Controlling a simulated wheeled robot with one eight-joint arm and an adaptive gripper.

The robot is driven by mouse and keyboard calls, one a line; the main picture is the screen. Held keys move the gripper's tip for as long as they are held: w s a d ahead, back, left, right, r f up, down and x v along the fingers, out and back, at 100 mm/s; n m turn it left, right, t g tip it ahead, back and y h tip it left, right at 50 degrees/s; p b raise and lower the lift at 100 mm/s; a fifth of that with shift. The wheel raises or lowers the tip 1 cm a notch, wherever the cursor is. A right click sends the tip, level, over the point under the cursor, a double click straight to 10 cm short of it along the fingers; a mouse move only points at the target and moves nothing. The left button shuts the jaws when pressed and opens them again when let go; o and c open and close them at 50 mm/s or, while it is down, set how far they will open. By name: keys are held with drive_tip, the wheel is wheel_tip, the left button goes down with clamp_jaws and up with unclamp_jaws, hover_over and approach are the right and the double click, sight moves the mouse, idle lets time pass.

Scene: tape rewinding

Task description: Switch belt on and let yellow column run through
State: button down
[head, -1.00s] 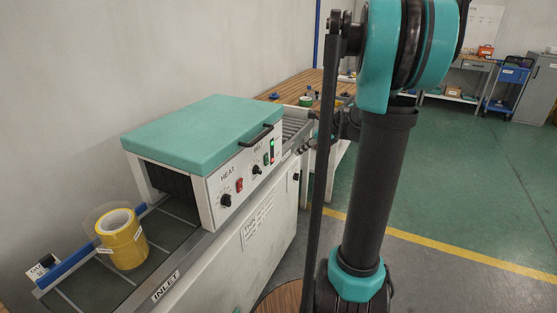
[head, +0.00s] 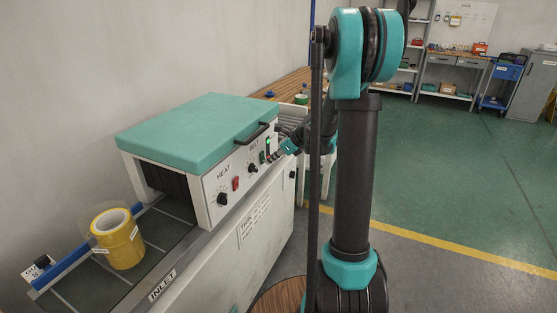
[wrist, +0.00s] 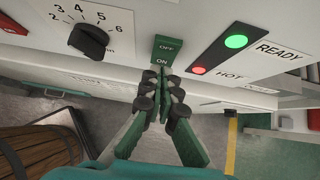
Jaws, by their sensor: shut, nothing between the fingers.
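The yellow column (head: 125,253), a stack of yellow tape with a white core and clear film around it, stands upright on the inlet belt (head: 90,293) at the lower left in the head view. The belt switch (wrist: 166,50) is a green rocker marked OFF and ON on the machine's front panel in the wrist view. My gripper (wrist: 164,88) is shut and empty. Its fingertips are at the ON end of the switch; I cannot tell if they touch it. In the head view my gripper (head: 288,147) is at the panel's right end.
The teal-topped tunnel (head: 195,130) covers the belt's middle, with a dark curtain at its entrance. The panel has a speed dial (wrist: 88,40), a lit green READY light (wrist: 236,41) and a red HOT light (wrist: 198,71). A blue rail (head: 107,230) borders the inlet.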

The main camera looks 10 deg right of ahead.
drive_tip(key=shift+w+a, duration=0.1)
drive_tip(key=shift+a, duration=0.05)
drive_tip(key=shift+w+a+f, duration=0.15)
drive_tip(key=shift+a, duration=0.05)
idle(0.3)
drive_tip(key=shift+r, duration=0.85)
